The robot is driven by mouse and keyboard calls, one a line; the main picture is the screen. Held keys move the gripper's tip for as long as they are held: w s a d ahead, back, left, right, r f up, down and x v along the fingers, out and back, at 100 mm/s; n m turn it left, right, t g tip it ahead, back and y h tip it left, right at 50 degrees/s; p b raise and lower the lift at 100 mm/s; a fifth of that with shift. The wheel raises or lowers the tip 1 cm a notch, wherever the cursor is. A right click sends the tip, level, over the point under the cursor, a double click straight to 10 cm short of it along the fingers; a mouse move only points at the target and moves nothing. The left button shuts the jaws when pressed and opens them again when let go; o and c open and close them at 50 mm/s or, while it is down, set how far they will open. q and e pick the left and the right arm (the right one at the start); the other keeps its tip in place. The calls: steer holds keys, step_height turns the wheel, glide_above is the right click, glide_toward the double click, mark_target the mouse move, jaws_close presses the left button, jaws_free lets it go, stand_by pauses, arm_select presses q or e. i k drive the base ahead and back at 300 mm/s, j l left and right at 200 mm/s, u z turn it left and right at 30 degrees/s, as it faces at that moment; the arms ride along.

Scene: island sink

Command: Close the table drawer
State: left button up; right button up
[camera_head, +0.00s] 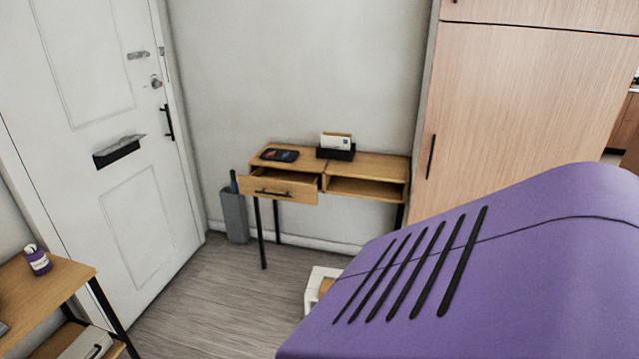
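A small wooden table (372,165) with thin black legs stands against the back wall, left of the tall wooden cabinet. Its left drawer (278,190) is pulled out toward me and has a dark bar handle on its front. The right half of the table is an open shelf slot (364,187) with no drawer front showing. Neither of my grippers shows in the head view.
A large purple body with black slots (560,260) fills the lower right and hides the floor there. A dark tray with cards (336,152) stands on the table. A white door (85,90) is at left, a side table (40,295) at lower left. Floor before the drawer is clear.

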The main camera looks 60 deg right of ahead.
mark_target(301, 186)
steer(key=z, duration=1.65)
steer(key=i+z, duration=0.15)
steer(key=i+j, duration=0.15)
steer(key=i, duration=0.35)
steer(key=i+j, duration=0.15)
steer(key=i, duration=0.3)
steer(key=i+j+z, duration=0.1)
steer(key=i, duration=0.4)
steer(key=i+j, duration=0.25)
steer(key=i, duration=0.25)
steer(key=i+j+z, duration=0.1)
steer(key=i, duration=0.35)
steer(key=j, duration=0.1)
